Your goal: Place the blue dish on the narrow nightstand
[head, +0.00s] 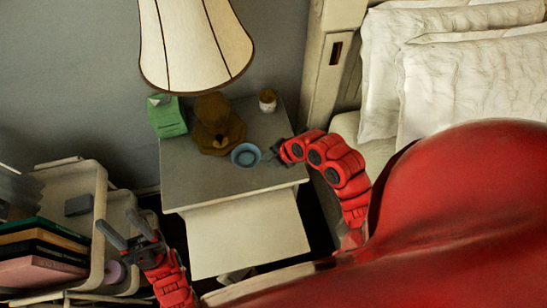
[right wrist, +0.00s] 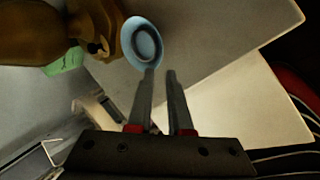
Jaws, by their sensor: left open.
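The blue dish (head: 246,155) rests on the grey top of the nightstand (head: 187,184), just in front of the lamp's brown base. My right gripper (head: 272,154) is close to the dish's right side. In the right wrist view, its two fingers (right wrist: 161,71) stand apart with nothing seen between them. The left fingertip overlaps the near rim of the dish (right wrist: 142,45); whether it touches cannot be told. My left gripper (head: 115,219) is open and empty, low at the left beside the shelf cart.
On the nightstand are a lamp (head: 195,45), a green box (head: 167,118) and a small cup (head: 267,100). A cart with books (head: 45,240) stands at the left. The bed with white pillows (head: 465,80) is at the right. The nightstand's front left top is clear.

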